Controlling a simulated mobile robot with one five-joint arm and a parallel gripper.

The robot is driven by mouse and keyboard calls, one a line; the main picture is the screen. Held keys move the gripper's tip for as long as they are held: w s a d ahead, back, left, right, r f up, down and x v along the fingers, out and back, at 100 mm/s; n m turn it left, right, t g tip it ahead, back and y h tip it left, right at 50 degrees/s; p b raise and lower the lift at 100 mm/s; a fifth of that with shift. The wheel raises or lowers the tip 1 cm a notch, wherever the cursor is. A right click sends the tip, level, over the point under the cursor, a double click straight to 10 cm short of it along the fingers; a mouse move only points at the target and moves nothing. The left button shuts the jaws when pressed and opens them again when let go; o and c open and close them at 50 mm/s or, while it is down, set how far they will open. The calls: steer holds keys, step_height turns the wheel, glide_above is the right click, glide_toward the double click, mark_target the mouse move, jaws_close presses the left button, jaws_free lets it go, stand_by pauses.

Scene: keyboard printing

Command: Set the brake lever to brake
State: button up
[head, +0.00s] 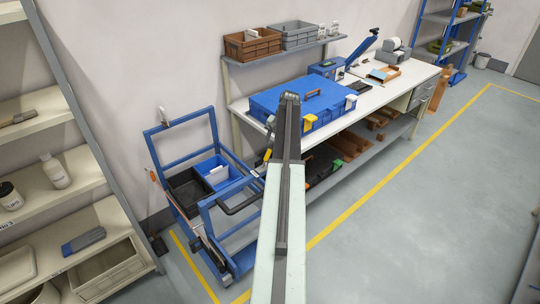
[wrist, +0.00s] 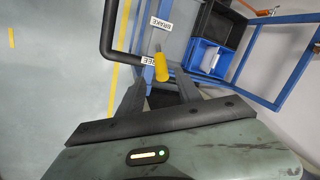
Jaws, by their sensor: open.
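The brake lever has a yellow grip (wrist: 162,68), seen in the wrist view. It stands beside the FREE label (wrist: 149,61), which is partly covered. The BRAKE label (wrist: 161,24) is farther up on the cart's blue frame. My gripper (wrist: 161,88) is open, its two dark fingers to the left and right of the lever's lower end. The yellow grip shows just beyond and between the fingertips; I cannot tell whether they touch it. In the head view my arm crosses the middle and the gripper cannot be made out clearly.
The blue cart (head: 149,134) holds a black bin (head: 188,190) and a blue bin (head: 213,169). Its black push handle (wrist: 108,40) bends close to the lever's left. A workbench (head: 402,84) with a blue case stands behind, shelves at left. The floor at right is clear.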

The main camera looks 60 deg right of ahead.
mark_target(270, 153)
steer(key=b+x, duration=0.4)
steer(key=x, duration=0.2)
steer(key=shift+r, duration=0.2)
jaws_close()
steer(key=shift+s, duration=0.1)
stand_by(0.9)
